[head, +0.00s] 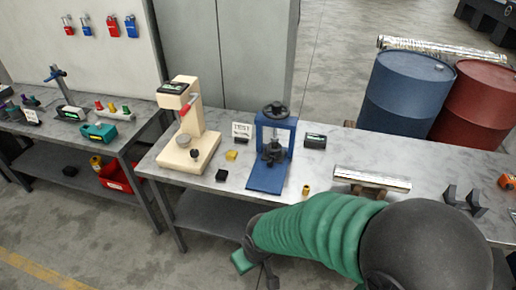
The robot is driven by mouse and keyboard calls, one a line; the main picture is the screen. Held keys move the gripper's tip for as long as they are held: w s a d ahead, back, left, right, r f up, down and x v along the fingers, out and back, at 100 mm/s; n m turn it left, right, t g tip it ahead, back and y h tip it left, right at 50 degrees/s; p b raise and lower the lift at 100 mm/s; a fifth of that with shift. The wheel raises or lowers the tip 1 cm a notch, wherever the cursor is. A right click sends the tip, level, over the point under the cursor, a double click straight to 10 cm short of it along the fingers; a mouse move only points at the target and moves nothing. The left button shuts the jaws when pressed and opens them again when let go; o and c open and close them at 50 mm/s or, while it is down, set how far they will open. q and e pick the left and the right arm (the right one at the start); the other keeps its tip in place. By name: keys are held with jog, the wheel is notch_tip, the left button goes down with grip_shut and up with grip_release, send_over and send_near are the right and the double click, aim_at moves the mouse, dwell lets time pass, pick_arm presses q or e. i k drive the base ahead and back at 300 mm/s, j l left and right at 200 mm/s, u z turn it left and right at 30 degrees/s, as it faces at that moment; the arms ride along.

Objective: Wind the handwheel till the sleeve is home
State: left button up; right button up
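The dark handwheel (275,109) tops a small blue press (268,177) on the grey bench. Dark parts (272,150) sit between its posts under the wheel; I cannot make out a sleeve there. A small brass-coloured cylinder (306,190) stands on the bench just right of the press base; I cannot tell whether it is the sleeve. My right gripper (262,274) hangs low at the bench's front edge, below the press and apart from the handwheel. Its fingers are small and dark, so its opening is unclear. A green piece (242,262) shows beside it. My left gripper is out of view.
A cream press (189,140) with a red lever stands left of the blue one. A yellow block (231,155), a black block (222,175) and a dark box (316,141) lie nearby. A metal bar (372,179) and dark brackets (465,200) lie right.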

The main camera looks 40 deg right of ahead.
aim_at(276, 106)
jog(key=z, duration=1.25)
